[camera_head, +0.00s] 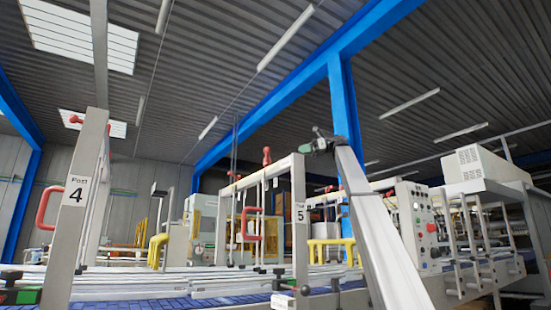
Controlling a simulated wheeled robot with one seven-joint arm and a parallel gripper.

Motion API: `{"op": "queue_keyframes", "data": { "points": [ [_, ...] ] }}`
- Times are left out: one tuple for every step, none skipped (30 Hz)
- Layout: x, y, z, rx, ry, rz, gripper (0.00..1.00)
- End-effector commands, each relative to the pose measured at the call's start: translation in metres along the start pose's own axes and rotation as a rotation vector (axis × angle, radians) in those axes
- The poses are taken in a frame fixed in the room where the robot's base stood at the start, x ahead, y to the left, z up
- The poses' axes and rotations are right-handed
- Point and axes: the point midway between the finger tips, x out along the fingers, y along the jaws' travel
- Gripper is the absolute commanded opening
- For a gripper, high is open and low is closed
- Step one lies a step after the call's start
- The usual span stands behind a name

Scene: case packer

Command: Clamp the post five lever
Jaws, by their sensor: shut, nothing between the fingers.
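Post five (300,215) is a pale grey upright with a black "5" label, joined to a pale top rail. A red-knobbed lever (267,155) stands up on that rail. A red loop handle (250,224) hangs below the rail, left of the post. I cannot tell from this view whether the lever is clamped. My gripper (318,142) is small and dark at the top of my pale slanting arm, above and right of post five. It is shut and empty, apart from the lever in the picture. Its fingers are too small to see clearly.
Post 4 (72,210) stands at the near left with its own red handle (48,206). White rails (170,282) and a blue belt (190,302) run low across the front. A control panel (420,228) with buttons is at right. Yellow guards (325,247) stand behind.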

Motion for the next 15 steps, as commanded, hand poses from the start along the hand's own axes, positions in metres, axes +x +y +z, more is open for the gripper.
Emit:
{"op": "queue_keyframes", "data": {
  "points": [
    [0.000, 0.002, 0.003, -0.005, 0.011, 0.003, 0.00],
    [0.002, 0.003, 0.004, -0.007, 0.015, 0.004, 0.00],
    [0.004, 0.004, 0.004, -0.007, 0.018, 0.005, 0.00],
    [0.007, 0.004, 0.003, -0.008, 0.019, 0.005, 0.00],
    [0.010, 0.004, 0.003, -0.008, 0.018, 0.005, 0.00],
    [0.016, 0.004, 0.003, -0.007, 0.017, 0.006, 0.00],
    [0.020, 0.004, 0.003, -0.007, 0.017, 0.006, 0.00],
    [0.025, 0.004, 0.002, -0.007, 0.016, 0.007, 0.00],
    [0.032, 0.004, 0.002, -0.007, 0.016, 0.007, 0.00],
    [0.038, 0.004, 0.002, -0.007, 0.016, 0.007, 0.00],
    [0.043, 0.004, 0.002, -0.007, 0.016, 0.007, 0.00],
    [0.051, 0.004, 0.002, -0.007, 0.016, 0.007, 0.00],
    [0.057, 0.004, 0.002, -0.007, 0.015, 0.006, 0.00],
    [0.063, 0.004, 0.002, -0.006, 0.015, 0.006, 0.00],
    [0.070, 0.004, 0.001, -0.006, 0.015, 0.006, 0.00]
  ]
}}
